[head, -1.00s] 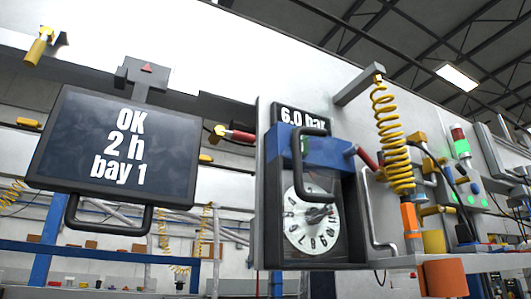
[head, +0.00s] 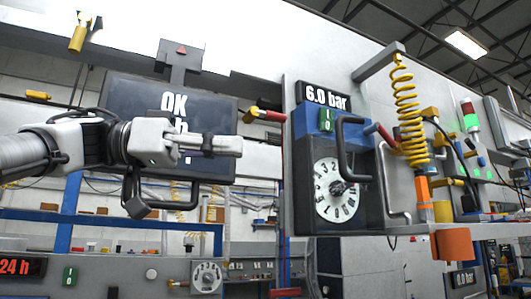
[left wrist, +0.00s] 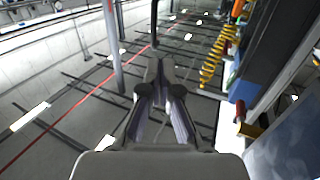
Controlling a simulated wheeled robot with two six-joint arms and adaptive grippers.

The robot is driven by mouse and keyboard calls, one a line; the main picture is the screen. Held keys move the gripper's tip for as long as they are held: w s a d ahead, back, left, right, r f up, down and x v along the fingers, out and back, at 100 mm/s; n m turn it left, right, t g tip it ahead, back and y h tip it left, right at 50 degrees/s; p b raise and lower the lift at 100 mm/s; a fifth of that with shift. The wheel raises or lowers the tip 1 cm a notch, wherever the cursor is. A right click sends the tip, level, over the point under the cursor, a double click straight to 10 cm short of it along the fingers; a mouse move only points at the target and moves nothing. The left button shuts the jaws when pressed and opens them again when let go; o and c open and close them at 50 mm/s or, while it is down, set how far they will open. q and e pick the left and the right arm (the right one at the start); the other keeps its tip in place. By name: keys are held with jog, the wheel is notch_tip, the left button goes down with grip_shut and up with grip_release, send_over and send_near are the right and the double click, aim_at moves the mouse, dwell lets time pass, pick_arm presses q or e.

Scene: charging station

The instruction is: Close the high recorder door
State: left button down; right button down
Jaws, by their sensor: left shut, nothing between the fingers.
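The recorder with a blue top and a round white dial (head: 337,188) hangs on the grey wall panel, right of centre in the head view. A black loop handle (head: 343,150) stands out at its front, right of the dial. I cannot tell how far its door stands open. My left gripper (head: 240,146) is shut and empty, pointing right in front of the dark screen, apart from and left of the recorder. Its closed fingers also show in the left wrist view (left wrist: 160,66). My right gripper is in neither view.
The dark screen (head: 222,110) is partly hidden behind my left arm. A red-and-yellow fitting (head: 264,114) sticks out between it and the recorder. A yellow coiled hose (head: 408,110) and a bent grey pipe (head: 392,185) are right of the recorder.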

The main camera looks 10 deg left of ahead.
pick_arm(q)
jog(key=p, duration=0.2)
send_near(338, 144)
jog(key=d, duration=0.1)
jog(key=shift+p+x, duration=1.05)
jog(key=shift+x, duration=1.95)
